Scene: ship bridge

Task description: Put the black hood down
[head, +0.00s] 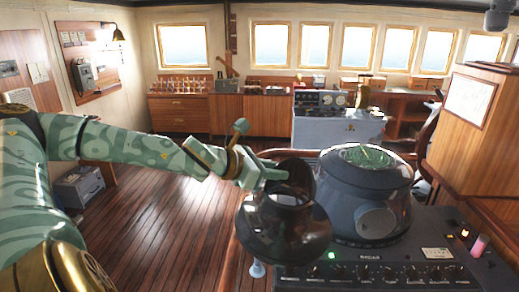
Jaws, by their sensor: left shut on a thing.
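The black hood (283,234) is a glossy dark, rounded piece with an opening at its top. My left gripper (279,176) is shut on the hood near its upper rim; the fingertips are partly hidden against it. The hood appears beside the radar unit (358,207), at its left, overlapping the left end of the radar console in the picture. I cannot tell whether its underside touches anything. The radar unit's round top shows a green-lit screen (366,156). My right gripper is not in view.
The radar console's front panel (385,276) carries several knobs, a green light and a pink cylinder (479,245) at right. A wooden cabinet (465,135) rises at right. A brown rail runs behind the hood. The plank floor (165,225) at left is open.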

